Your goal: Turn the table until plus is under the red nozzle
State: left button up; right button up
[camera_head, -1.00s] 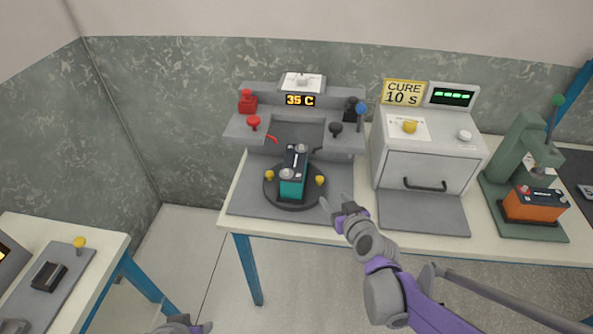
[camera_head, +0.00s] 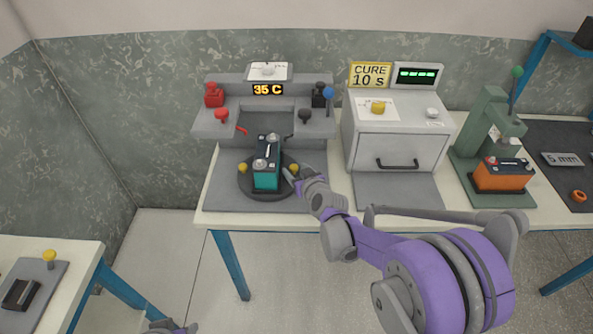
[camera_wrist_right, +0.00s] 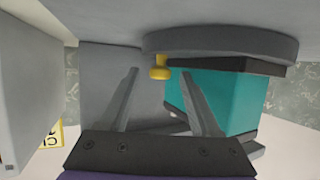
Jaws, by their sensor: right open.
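A teal battery with a black top (camera_head: 266,178) stands on the round dark turntable (camera_head: 250,190); it also shows in the right wrist view (camera_wrist_right: 225,100). Its two grey posts are at its far and near ends; I cannot read which is plus. The red nozzle (camera_head: 242,131) is left of the battery's far end. Yellow knobs stand on the turntable's left (camera_head: 243,168) and right (camera_head: 294,168). My right gripper (camera_head: 289,175) is open at the right knob, which appears between its fingertips in the wrist view (camera_wrist_right: 159,70). My left gripper (camera_head: 172,327) is partly cut off at the bottom edge.
The station has a red knob (camera_head: 221,115), a black knob (camera_head: 304,116) and a 35 C display (camera_head: 268,90). To the right are a cure oven (camera_head: 400,145) and a green press (camera_head: 490,130) with an orange battery (camera_head: 503,175). A side table (camera_head: 70,255) is at lower left.

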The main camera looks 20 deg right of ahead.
grip_shut()
dwell(0.3)
dwell(1.1)
